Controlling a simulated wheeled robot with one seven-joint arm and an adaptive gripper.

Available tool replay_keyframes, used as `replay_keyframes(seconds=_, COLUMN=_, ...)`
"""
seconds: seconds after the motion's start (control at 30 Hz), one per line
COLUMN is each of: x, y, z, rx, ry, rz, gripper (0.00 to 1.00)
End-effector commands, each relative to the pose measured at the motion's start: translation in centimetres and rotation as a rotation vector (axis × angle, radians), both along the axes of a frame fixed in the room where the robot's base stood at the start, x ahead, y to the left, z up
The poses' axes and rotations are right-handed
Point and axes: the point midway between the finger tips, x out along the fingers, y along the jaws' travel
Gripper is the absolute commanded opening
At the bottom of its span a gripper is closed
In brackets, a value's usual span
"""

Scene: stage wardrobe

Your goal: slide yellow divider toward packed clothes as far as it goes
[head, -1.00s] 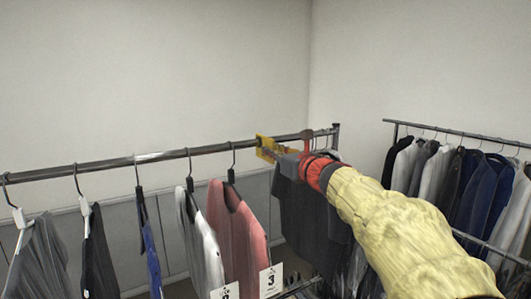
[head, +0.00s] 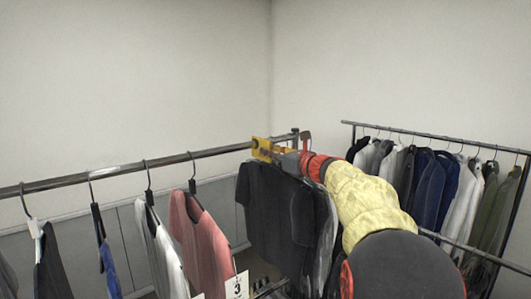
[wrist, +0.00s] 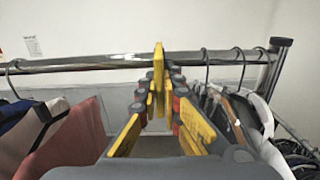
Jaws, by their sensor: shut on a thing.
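The yellow divider (head: 261,147) sits on the metal rail, close to the rail's right end. In the wrist view the divider (wrist: 158,72) stands upright between my fingertips. My gripper (head: 280,154) is shut on it; its yellow-padded fingers (wrist: 159,98) flank it in the wrist view. The packed clothes, dark garments (head: 278,215), hang at the rail's right end, partly behind my arm. In the wrist view their hangers (wrist: 207,70) are right of the divider, with a short stretch of bare rail between. Whether any cloth touches the divider is hidden.
Left of the divider, a pink shirt (head: 205,245) with a number tag and several other garments hang spaced apart. The rail's end post (head: 296,136) is just right of the divider. A second rack with clothes (head: 430,190) stands at the right.

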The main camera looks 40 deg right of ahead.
Motion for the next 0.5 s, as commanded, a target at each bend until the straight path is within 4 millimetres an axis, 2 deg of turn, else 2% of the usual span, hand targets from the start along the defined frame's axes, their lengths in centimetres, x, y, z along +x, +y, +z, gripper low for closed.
replay_keyframes(seconds=0.1, x=-0.06, y=-0.21, z=0.10, rx=0.000, ry=-0.001, rz=-0.006, gripper=0.00)
replay_keyframes(seconds=0.13, x=-0.07, y=-0.22, z=0.11, rx=0.000, ry=-0.001, rz=-0.006, gripper=0.07)
replay_keyframes(seconds=0.43, x=-0.05, y=-0.15, z=0.11, rx=0.000, ry=-0.001, rz=-0.005, gripper=0.24)
replay_keyframes(seconds=0.5, x=-0.05, y=-0.13, z=0.10, rx=0.000, ry=-0.001, rz=-0.004, gripper=0.26)
